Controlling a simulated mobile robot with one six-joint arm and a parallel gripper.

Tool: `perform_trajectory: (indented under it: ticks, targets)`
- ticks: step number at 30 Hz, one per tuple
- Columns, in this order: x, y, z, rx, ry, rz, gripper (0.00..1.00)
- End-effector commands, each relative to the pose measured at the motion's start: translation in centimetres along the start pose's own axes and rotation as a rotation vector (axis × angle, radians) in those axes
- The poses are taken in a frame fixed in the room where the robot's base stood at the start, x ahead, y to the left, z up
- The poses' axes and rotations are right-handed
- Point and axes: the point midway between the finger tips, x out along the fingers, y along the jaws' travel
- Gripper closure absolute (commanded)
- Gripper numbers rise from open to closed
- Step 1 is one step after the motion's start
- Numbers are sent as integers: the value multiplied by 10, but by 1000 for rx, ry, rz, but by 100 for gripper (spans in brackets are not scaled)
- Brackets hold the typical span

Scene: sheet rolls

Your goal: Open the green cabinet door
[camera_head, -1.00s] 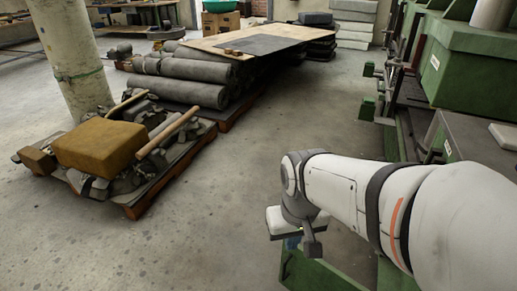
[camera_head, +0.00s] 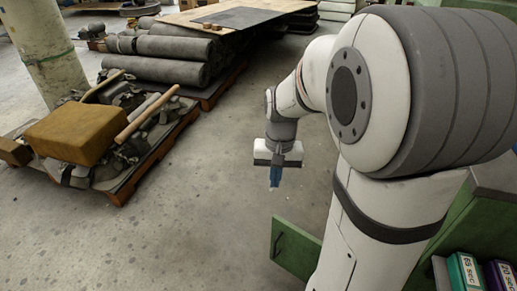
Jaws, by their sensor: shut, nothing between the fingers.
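The green cabinet door (camera_head: 297,249) shows at the bottom centre, with a dark handle (camera_head: 279,243) near its left edge. It stands out from the green cabinet (camera_head: 468,218) at the lower right, whose front is open and shows its inside. My arm hides the door's right part and the hinge side. My gripper (camera_head: 275,180) points down, with blue fingers shut and empty. In the picture it is above the door's top left corner and apart from it.
Several binders (camera_head: 466,272) stand inside the cabinet. A pallet (camera_head: 150,176) with a yellow-brown block (camera_head: 75,135) and scraps lies at the left. Sheet rolls (camera_head: 165,58) are stacked behind it. Concrete floor (camera_head: 190,235) is clear between the pallet and the door.

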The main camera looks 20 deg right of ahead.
Motion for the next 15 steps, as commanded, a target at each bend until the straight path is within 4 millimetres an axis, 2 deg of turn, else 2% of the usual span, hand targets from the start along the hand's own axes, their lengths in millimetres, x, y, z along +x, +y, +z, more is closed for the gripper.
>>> perform_trajectory:
  ticks: [1, 3, 9, 15]
  targets:
    - [13, 8, -20, 54, -30, -6, 100]
    - [27, 17, -46, 127, -64, -16, 100]
    - [82, 55, -112, 332, -161, -46, 100]
    - [141, 95, -155, 504, -243, -75, 100]
